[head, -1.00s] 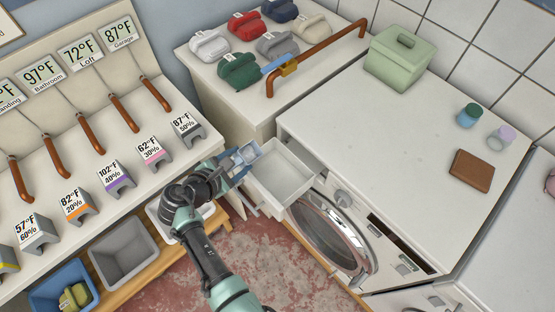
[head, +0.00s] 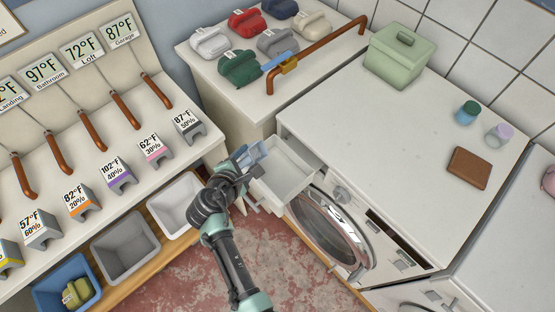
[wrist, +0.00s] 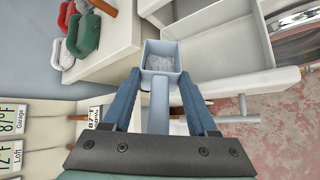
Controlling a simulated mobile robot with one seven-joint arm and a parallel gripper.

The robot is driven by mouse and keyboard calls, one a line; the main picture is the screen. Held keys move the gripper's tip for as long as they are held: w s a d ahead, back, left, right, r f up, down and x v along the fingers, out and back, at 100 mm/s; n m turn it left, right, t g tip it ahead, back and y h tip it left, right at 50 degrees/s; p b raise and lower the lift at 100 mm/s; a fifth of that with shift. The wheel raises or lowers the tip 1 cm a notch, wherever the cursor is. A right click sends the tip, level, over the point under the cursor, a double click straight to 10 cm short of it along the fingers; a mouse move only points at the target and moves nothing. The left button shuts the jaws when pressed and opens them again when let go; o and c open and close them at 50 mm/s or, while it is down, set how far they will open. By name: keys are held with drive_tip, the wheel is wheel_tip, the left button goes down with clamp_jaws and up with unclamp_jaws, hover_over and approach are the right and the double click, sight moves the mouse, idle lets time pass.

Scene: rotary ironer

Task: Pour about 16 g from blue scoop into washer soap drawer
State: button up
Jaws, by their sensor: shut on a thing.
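The blue scoop (wrist: 160,58) is held by its handle between the two fingers of my gripper (wrist: 160,95). In the wrist view its square cup holds a greyish-white mass. In the head view the scoop (head: 250,153) is beside the left edge of the open soap drawer (head: 284,170), and my gripper (head: 240,163) is behind it. The drawer is a pale, open-topped box pulled out from the washer (head: 345,225). In the wrist view the drawer (wrist: 228,62) lies to the right of the scoop and looks empty in the visible part.
A green lidded box (head: 397,58), two small jars and a brown wallet (head: 469,168) stand on the washer top. Bins line the left bench (head: 170,215). Red floor lies below.

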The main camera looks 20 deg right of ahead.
drive_tip(key=shift+s+d+r+m+y, duration=0.15)
drive_tip(key=shift+r+m+y, duration=0.1)
drive_tip(key=shift+m+y, duration=0.05)
idle(1.3)
drive_tip(key=shift+s+d+f+m+t+y, duration=0.2)
drive_tip(key=shift+d+f+m+t+y, duration=0.15)
drive_tip(key=shift+f+t+y, duration=0.2)
idle(1.9)
drive_tip(key=shift+s+d+r+m+t+y, duration=0.25)
drive_tip(key=shift+r+m+t+y, duration=0.1)
drive_tip(key=shift+m+t, duration=0.1)
idle(2.1)
drive_tip(key=shift+s+d+m+p, duration=0.3)
drive_tip(key=shift+d+p, duration=0.05)
drive_tip(key=shift+d, duration=0.05)
idle(1.0)
